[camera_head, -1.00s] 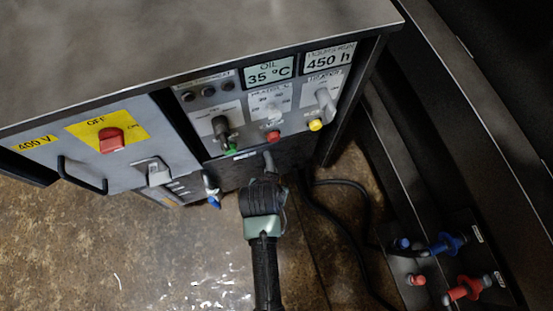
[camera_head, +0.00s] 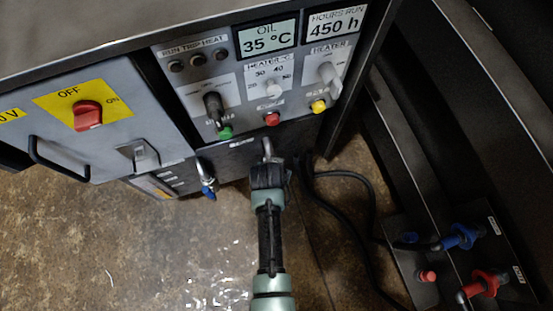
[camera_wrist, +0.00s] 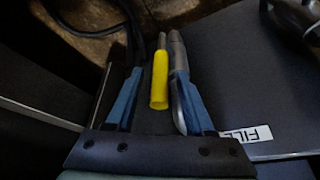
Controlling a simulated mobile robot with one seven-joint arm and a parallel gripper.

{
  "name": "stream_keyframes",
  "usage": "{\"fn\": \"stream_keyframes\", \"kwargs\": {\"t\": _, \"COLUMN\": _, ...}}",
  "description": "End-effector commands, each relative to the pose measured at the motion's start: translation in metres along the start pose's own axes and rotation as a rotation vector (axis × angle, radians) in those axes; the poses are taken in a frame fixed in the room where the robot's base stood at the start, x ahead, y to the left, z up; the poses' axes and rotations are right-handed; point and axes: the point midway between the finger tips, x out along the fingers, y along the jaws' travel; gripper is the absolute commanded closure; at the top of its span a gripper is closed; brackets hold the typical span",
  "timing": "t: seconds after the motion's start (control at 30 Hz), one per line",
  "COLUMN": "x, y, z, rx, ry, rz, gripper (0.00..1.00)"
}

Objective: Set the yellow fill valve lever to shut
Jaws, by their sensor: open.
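The yellow fill valve lever (camera_wrist: 159,82) shows in the wrist view, pointing along the gap between the two fingers. A grey metal pipe (camera_wrist: 178,62) runs close to its right. My gripper (camera_wrist: 160,92) is open, with one blue-padded finger left of the lever and the other right of the lever and pipe. I cannot tell whether either finger touches them. A "FILL" label (camera_wrist: 247,134) is on the dark panel at the right. In the head view my gripper (camera_head: 268,170) is just below a metal pipe stub (camera_head: 267,148) on the lower panel, and it hides the lever.
A blue-handled valve (camera_head: 207,186) hangs left of my gripper. Above are a green button (camera_head: 226,133), a red button (camera_head: 272,119) and a yellow button (camera_head: 318,106). A black cable (camera_head: 350,177) runs on the floor to the right. Blue (camera_head: 461,236) and red (camera_head: 486,284) fittings stand lower right.

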Motion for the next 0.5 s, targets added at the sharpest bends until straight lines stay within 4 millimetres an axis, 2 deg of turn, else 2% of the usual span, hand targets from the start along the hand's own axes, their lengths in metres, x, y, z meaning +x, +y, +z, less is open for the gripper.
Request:
{"fn": "stream_keyframes", "kwargs": {"t": 0.1, "x": -0.0004, "y": 0.0001, "z": -0.0002, "rx": 0.0, "ry": 0.0, "rz": 0.0, "gripper": 0.48}}
{"fn": "stream_keyframes", "kwargs": {"t": 0.4, "x": -0.0005, "y": 0.0001, "z": 0.0, "rx": 0.0, "ry": 0.0, "rz": 0.0, "gripper": 1.0}}
{"fn": "stream_keyframes", "kwargs": {"t": 0.5, "x": -0.0005, "y": 0.0001, "z": 0.0001, "rx": 0.0, "ry": 0.0, "rz": 0.0, "gripper": 1.0}}
